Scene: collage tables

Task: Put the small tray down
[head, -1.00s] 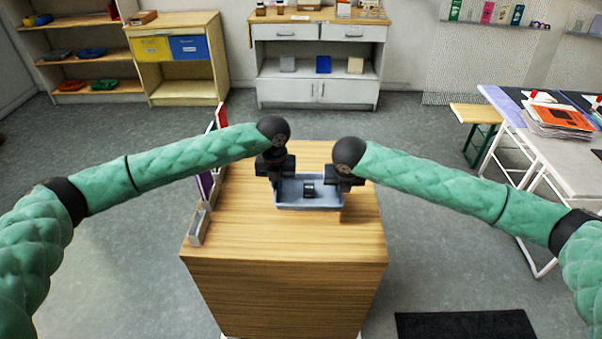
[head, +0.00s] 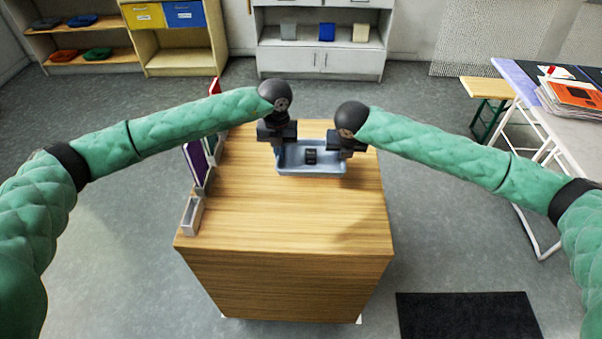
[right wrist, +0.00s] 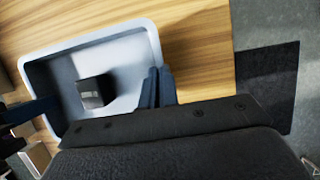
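The small tray (head: 312,171) is a shallow blue-grey tray with a black block (head: 311,156) inside. It is level, over the far part of the wooden cabinet top (head: 290,215); I cannot tell whether it touches the top. My left gripper (head: 278,147) is at its left end and appears shut on that rim, though the fingertips are small here. My right gripper (head: 346,153) is at its right end. In the right wrist view its dark blue fingers (right wrist: 158,88) are close together with the tray's right wall (right wrist: 152,45) between them.
A grey holder (head: 192,214) and upright purple (head: 195,164) and red panels stand along the cabinet top's left edge. The near part of the top is clear. A table with papers (head: 575,100) stands to the right. A dark mat (head: 466,317) lies on the floor.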

